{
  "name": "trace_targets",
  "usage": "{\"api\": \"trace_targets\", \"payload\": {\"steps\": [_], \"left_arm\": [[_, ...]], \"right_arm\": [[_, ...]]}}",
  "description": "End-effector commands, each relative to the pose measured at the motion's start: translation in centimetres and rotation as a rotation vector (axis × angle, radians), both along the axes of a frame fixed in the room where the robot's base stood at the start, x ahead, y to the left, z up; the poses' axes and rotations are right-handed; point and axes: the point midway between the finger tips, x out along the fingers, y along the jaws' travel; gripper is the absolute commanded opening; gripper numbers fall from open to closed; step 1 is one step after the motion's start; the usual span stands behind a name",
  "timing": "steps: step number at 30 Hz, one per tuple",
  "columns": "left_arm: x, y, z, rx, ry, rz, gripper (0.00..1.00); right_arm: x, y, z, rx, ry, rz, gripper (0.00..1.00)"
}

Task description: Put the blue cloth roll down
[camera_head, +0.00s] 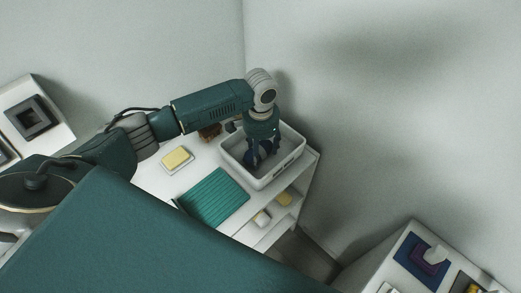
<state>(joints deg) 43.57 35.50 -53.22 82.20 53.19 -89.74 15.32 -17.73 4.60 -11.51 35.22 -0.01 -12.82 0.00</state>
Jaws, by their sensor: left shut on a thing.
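My left gripper (263,150) points down inside a white bin (263,182) at the far end of the white shelf unit. It is shut on the dark blue cloth roll (251,158), which shows only in part between and beside the fingers. The roll is within the bin's walls; I cannot tell whether it touches the bottom. My right gripper is not in view.
On the shelf top are a green ribbed mat (213,199), a yellow block on a white dish (176,158) and a brown object (209,132). Small items sit on the lower shelf. Walls stand close behind the bin. Another white unit (385,270) is at lower right.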

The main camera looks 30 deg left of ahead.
Motion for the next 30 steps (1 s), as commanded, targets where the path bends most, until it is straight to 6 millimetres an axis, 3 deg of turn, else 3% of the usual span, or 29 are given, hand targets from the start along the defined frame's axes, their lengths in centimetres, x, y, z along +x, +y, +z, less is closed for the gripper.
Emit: {"api": "trace_targets", "payload": {"steps": [3,4,7,19,23,30], "left_arm": [[0.0,0.0,-0.2,0.0,0.0,0.001,0.34],[0.0,0.0,-0.3,0.0,0.0,0.001,0.63],[0.0,0.0,-0.2,0.0,0.0,0.001,0.8],[0.1,0.0,0.6,-0.001,-0.002,0.0,0.8],[0.2,0.0,2.6,-0.001,-0.005,0.0,0.8],[0.1,-0.1,7.9,-0.002,-0.005,0.0,0.8]], "right_arm": [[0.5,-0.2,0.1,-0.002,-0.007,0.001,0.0],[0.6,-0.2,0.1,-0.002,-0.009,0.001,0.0],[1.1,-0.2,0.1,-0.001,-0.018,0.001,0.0],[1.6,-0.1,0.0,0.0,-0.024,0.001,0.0],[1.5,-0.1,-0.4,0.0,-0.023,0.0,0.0],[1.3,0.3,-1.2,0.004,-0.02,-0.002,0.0]]}}
